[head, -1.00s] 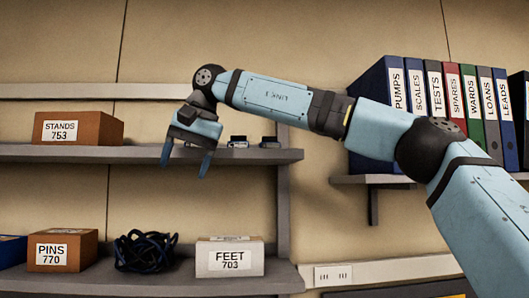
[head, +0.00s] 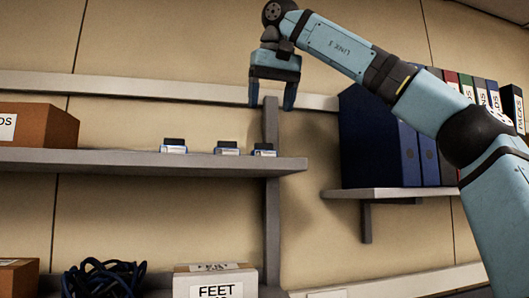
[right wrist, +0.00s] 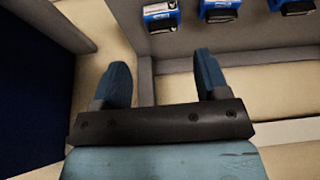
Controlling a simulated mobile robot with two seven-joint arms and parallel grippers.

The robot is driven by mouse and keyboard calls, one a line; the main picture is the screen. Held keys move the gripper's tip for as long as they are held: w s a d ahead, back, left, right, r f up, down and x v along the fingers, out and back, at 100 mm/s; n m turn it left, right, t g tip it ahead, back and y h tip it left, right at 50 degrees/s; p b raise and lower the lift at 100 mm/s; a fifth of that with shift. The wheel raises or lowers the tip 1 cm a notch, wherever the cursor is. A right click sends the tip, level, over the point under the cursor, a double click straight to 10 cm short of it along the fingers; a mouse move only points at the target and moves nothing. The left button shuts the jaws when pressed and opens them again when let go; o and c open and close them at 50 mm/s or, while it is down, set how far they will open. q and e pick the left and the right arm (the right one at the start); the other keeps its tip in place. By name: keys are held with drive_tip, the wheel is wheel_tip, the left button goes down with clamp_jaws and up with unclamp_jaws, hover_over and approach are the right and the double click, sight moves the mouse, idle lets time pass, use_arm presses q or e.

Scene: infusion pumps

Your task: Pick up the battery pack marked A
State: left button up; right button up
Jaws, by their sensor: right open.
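Three small blue battery packs with black tops and white labels stand in a row on the upper shelf: a left one (head: 173,148), a middle one (head: 226,150) and a right one (head: 264,152). The right wrist view shows three packs too (right wrist: 160,14) along its top edge. Their markings are too small or blurred to read, so I cannot tell which is A. My right gripper (head: 272,98) is open and empty, fingers pointing down, above the right end of the shelf. Both fingers also show in the wrist view (right wrist: 163,72), apart from the packs. My left gripper is not in view.
The upper shelf (head: 130,160) has a brown box (head: 40,125) at its left and a grey upright at its right end. Binders (head: 368,140) stand on a separate shelf to the right. Below are a FEET box (head: 215,283) and dark coiled cable (head: 103,280).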

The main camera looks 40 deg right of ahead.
sight(264, 145)
drive_tip(key=w+f, duration=0.1)
drive_tip(key=f, duration=0.1)
drive_tip(key=w+d+f, duration=0.1)
drive_tip(key=w+f, duration=0.1)
drive_tip(key=shift+w+f, duration=0.1)
drive_tip(key=shift+w, duration=0.15)
drive_tip(key=shift+w+f, duration=0.1)
drive_tip(key=shift+f, duration=0.1)
drive_tip(key=f, duration=0.3)
drive_tip(key=shift+s, duration=0.4)
drive_tip(key=shift+w+d+f, duration=0.4)
drive_tip(key=shift+w+f, duration=0.2)
drive_tip(key=shift+f, duration=0.15)
drive_tip(key=shift+w+f, duration=0.1)
drive_tip(key=shift+w, duration=0.1)
drive_tip(key=shift+s+a, duration=0.15)
drive_tip(key=shift+s, duration=0.05)
drive_tip(key=shift+c, duration=0.5)
drive_tip(key=shift+s+a+r, duration=0.1)
drive_tip(key=shift+s+r, duration=0.05)
drive_tip(key=shift+r, duration=0.1)
drive_tip(key=c, duration=0.6)
drive_tip(key=shift+c, duration=0.2)
